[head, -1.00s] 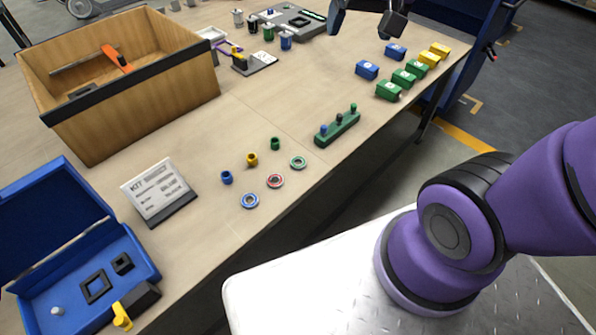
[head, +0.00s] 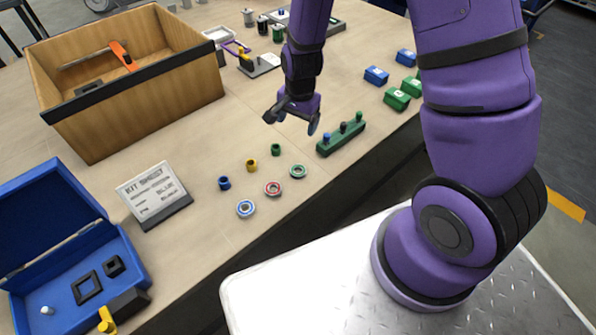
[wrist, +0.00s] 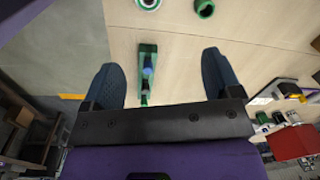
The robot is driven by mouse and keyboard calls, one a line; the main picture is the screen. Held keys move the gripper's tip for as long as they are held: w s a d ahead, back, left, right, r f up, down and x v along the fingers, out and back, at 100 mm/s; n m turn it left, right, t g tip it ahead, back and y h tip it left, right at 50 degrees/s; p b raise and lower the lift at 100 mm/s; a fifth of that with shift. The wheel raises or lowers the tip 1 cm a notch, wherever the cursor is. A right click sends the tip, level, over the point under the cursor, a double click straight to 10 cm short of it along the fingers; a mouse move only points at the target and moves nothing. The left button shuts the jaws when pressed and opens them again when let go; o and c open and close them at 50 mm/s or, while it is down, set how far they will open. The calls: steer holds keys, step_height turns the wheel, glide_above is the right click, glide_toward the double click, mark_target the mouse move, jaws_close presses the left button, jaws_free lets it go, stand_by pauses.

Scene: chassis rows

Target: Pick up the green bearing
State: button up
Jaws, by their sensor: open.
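The green bearing (head: 298,176) is a flat ring with a green outer band, lying on the wooden table near its front edge. It is at the right end of a row with a red bearing (head: 273,194) and a blue bearing (head: 245,214). My gripper (head: 293,120) is open and empty, above the table and beyond the green bearing, pointing down. In the wrist view, my two fingers (wrist: 160,65) are spread apart. A green-edged ring (wrist: 148,8), apparently the green bearing, is cut off by the top edge there.
A green block with knobs (head: 341,138) stands right of the bearing and shows between my fingers in the wrist view. Blue, yellow and green bushings (head: 276,149) stand behind the bearings. The kit sheet (head: 153,193), wooden bin (head: 130,95) and blue case (head: 75,265) are left.

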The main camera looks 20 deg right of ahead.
steer(key=m, duration=0.2)
glide_above(298, 173)
step_height(298, 173, down, 8)
steer(key=shift+g, duration=0.3)
steer(key=shift+f, duration=5.45)
steer(key=shift+c, duration=0.5)
steer(key=c, duration=1)
